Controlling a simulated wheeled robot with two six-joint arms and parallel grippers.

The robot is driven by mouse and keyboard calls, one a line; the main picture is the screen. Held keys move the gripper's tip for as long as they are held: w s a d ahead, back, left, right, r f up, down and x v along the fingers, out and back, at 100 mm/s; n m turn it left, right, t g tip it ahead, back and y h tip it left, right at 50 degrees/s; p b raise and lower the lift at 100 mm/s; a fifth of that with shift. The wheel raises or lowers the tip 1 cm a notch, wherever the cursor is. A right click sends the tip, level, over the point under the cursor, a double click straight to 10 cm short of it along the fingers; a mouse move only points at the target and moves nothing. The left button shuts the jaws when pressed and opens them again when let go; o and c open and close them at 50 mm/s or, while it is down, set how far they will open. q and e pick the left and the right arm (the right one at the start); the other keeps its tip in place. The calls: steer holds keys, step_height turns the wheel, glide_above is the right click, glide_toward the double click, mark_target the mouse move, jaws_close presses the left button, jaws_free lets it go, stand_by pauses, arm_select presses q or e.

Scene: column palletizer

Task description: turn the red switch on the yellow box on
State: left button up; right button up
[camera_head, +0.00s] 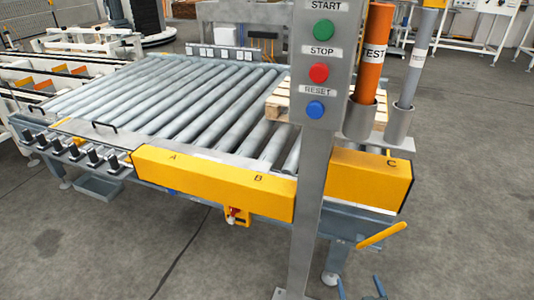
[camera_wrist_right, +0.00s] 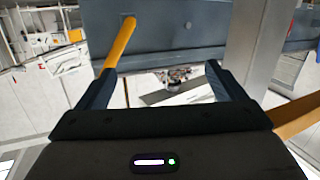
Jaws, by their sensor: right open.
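The small yellow box (camera_head: 242,214) with the red switch (camera_head: 232,215) hangs under the long yellow cover at the front of the roller conveyor. The switch is small, and I cannot tell its exact position. My right gripper (camera_head: 360,286) shows only its fingertips at the bottom edge of the head view, right of the grey post and well to the right of and below the box. In the right wrist view the gripper (camera_wrist_right: 160,74) is open and empty, facing a blue-grey beam; the red switch is not visible there. My left gripper is not in view.
A grey post (camera_head: 308,220) with START, STOP and RESET buttons stands between the gripper and the box. A yellow lever (camera_head: 382,235) sticks out just above my right gripper; it also shows in the wrist view (camera_wrist_right: 120,43). Floor in front of the conveyor is clear.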

steer(key=s+d+f+g+p, duration=0.1)
steer(key=s+f+g+p, duration=0.35)
steer(key=s+f, duration=0.45)
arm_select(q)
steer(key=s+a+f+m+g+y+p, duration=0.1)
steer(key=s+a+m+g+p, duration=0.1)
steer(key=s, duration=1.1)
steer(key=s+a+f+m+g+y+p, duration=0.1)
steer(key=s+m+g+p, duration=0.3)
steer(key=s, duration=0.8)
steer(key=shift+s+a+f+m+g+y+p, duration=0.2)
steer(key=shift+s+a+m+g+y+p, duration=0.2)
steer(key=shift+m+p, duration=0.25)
arm_select(e)
steer(key=s+d+f+g, duration=0.1)
steer(key=s+f+g, duration=0.2)
steer(key=s, duration=0.5)
steer(key=s+f+g, duration=0.4)
steer(key=s+f, duration=0.2)
steer(key=s, duration=0.3)
steer(key=s+d+f+g+h, duration=0.1)
steer(key=s+f+g, duration=0.2)
steer(key=s, duration=0.5)
steer(key=shift+s+d+f+m+g, duration=0.3)
steer(key=shift+s+d+f+g, duration=0.1)
steer(key=shift+f, duration=0.25)
